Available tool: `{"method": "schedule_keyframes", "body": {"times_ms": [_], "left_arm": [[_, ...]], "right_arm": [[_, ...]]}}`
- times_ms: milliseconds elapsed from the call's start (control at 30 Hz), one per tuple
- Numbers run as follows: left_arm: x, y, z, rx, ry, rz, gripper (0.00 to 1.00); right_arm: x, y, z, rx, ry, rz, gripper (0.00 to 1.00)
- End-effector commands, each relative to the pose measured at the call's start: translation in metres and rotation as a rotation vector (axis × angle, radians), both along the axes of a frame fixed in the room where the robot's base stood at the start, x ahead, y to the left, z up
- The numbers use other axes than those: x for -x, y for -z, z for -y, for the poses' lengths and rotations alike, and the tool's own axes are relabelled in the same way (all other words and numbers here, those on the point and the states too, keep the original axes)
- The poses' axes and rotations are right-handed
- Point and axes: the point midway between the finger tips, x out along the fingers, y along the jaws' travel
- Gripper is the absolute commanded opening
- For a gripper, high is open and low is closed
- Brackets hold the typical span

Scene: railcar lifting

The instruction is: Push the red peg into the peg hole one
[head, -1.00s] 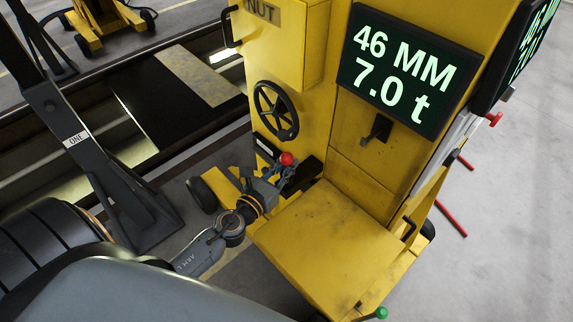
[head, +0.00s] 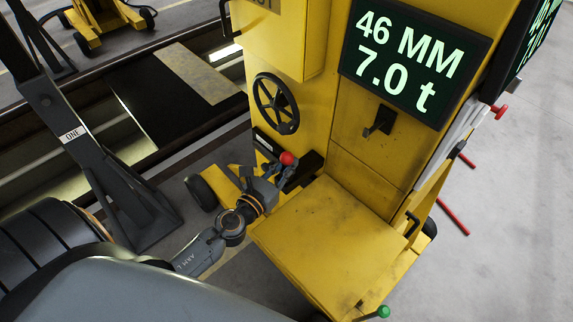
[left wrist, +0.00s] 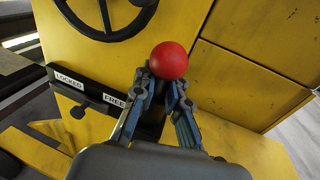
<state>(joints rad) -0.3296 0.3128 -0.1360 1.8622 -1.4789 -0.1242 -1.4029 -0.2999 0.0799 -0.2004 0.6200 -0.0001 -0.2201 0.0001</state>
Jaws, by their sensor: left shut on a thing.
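My left gripper (head: 273,172) is shut at a lever with a red ball knob (head: 288,158) low on the yellow machine. In the left wrist view the red ball (left wrist: 169,61) stands just beyond the two fingertips (left wrist: 162,90), and the fingers hide what is below it. A label plate (left wrist: 92,91) beside it reads LOCKED and FREE. A red peg-like piece (head: 500,111) sticks out of the machine's right side. I cannot tell whether it is the task's red peg. A black stand (head: 80,150) at left is marked ONE. I cannot make out a peg hole. My right gripper is not in view.
The yellow machine (head: 330,240) fills the middle, with a black handwheel (head: 276,104) and a display (head: 412,62) reading 46 MM and 7.0 t. A green knob (head: 383,312) is at its lower front. Red bars (head: 453,217) show at the floor on the right.

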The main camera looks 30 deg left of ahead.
Motion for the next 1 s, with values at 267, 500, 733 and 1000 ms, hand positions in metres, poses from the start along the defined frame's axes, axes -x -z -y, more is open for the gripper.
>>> {"method": "schedule_keyframes", "body": {"times_ms": [267, 500, 733, 1000], "left_arm": [[0.001, 0.004, 0.000, 0.000, -0.001, -0.007, 0.39], [0.002, 0.005, -0.001, 0.000, -0.002, -0.010, 0.39], [0.023, 0.004, -0.003, -0.003, -0.001, -0.011, 0.39], [0.079, -0.002, -0.006, -0.007, 0.005, -0.009, 0.39]], "right_arm": [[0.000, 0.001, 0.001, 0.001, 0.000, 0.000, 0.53], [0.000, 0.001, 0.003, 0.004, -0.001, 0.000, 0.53], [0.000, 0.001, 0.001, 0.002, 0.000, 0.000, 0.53], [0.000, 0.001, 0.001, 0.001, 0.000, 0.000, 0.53]]}}
